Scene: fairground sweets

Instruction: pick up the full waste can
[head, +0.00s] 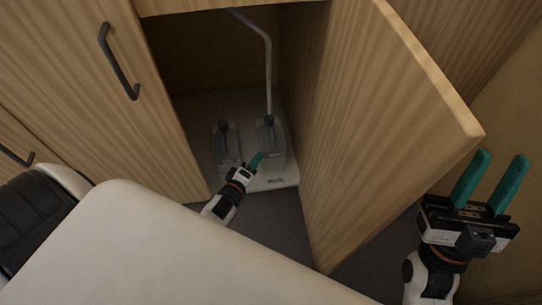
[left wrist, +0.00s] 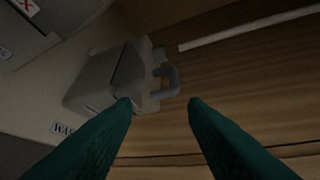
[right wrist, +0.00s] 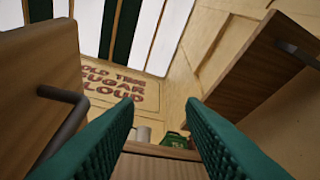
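Two grey, see-through cans with dark caps stand in the open cabinet in the head view. The right can (head: 271,145) stands under a bent pipe, behind a label that seems to read "WASTE"; the left can (head: 226,148) is beside it. My left gripper (head: 255,161) is just in front of the right can. In the left wrist view, a grey can (left wrist: 105,78) with a handle (left wrist: 170,82) lies beyond my open, empty fingers, near a label starting "WAS" (left wrist: 64,128). How full the cans are cannot be told. My right gripper (head: 490,182) is open and empty, outside the cabinet door.
The open cabinet door (head: 385,130) stands between my two grippers. The bent pipe (head: 268,70) comes down to the right can. The cans stand on a pale base (head: 285,175). A closed door with a dark handle (head: 118,62) is at left. A pale surface fills the lower foreground.

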